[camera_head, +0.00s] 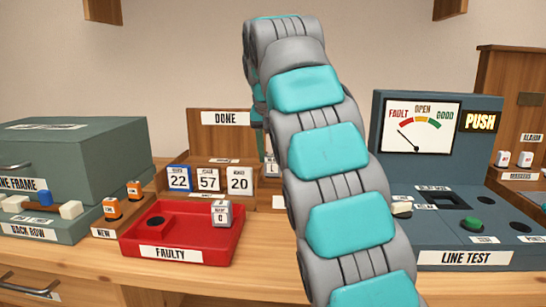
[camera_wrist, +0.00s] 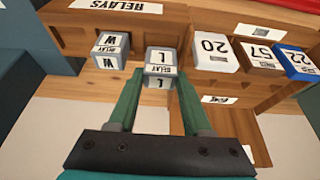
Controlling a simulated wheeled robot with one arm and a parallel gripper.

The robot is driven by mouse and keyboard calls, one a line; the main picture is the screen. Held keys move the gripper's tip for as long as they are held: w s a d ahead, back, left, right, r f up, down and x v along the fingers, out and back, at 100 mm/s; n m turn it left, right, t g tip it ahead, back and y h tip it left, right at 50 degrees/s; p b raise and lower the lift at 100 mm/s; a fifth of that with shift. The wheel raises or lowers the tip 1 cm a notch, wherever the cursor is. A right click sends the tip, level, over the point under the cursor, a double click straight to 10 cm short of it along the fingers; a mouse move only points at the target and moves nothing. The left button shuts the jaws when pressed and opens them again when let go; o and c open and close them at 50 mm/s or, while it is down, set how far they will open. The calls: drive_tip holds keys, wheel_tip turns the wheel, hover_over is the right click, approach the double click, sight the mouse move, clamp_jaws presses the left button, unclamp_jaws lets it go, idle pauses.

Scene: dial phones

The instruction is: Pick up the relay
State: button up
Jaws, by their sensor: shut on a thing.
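In the wrist view my gripper (camera_wrist: 160,80) has its two green fingers on either side of a grey-and-white relay (camera_wrist: 160,60), shut on it. The relay's label bears a letter that looks like an L. It is at the wooden rack (camera_wrist: 70,38) with the RELAYS label; I cannot tell whether it is lifted clear of its seat. A second similar relay (camera_wrist: 110,50), with a letter like W or M, stands beside it, apart from the fingers.
White and blue number cards (camera_head: 208,180) stand close beside the relays. A red FAULTY tray (camera_head: 160,252) holds a small grey relay (camera_head: 221,214). Orange NEW parts (camera_head: 112,208) are to its left. The LINE TEST unit (camera_head: 465,240) stands at right, the grey-green cabinet (camera_head: 110,150) at left.

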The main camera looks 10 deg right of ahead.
drive_tip(key=shift+a+r+p, duration=0.1)
drive_tip(key=shift+r+p, duration=0.35)
drive_tip(key=shift+r, duration=0.2)
drive_tip(key=s+r+b, duration=0.2)
drive_tip(key=s, duration=1.4)
drive_tip(key=shift+r, duration=0.15)
